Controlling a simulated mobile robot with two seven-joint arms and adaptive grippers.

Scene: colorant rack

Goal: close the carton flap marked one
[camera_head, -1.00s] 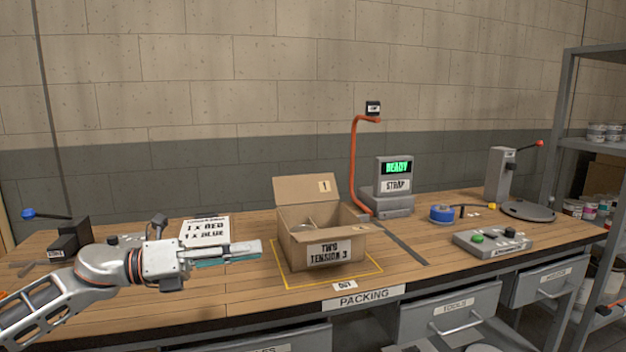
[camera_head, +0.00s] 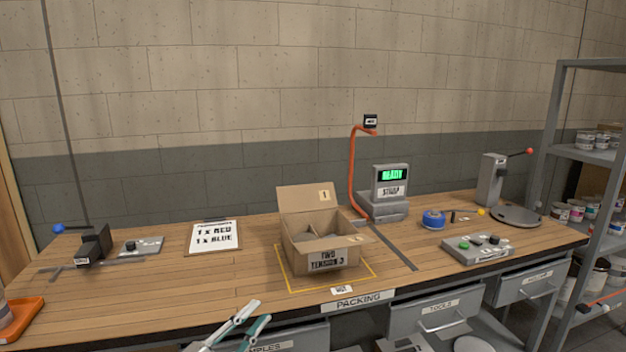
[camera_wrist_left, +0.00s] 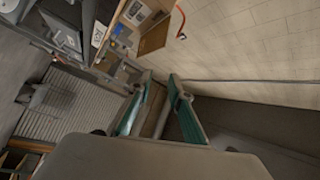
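An open cardboard carton (camera_head: 318,251) sits inside a yellow outline on the bench. Its back flap, marked 1 (camera_head: 306,197), stands up and leans backward. The front label reads "TWO TENSION 3". A divider shows inside the carton, and its contents are hard to make out. My left gripper (camera_head: 256,310) is at the bench's front edge, in front of the carton and to its left, apart from it. Its two fingers are spread with nothing between them. In the left wrist view the fingers (camera_wrist_left: 161,85) are also apart. My right gripper is not in view.
A strap machine (camera_head: 386,206) reading READY with an orange curved arm (camera_head: 353,175) stands right behind the carton. A clipboard (camera_head: 213,238) lies to its left. A control box (camera_head: 478,249) and blue tape roll (camera_head: 433,219) are to the right.

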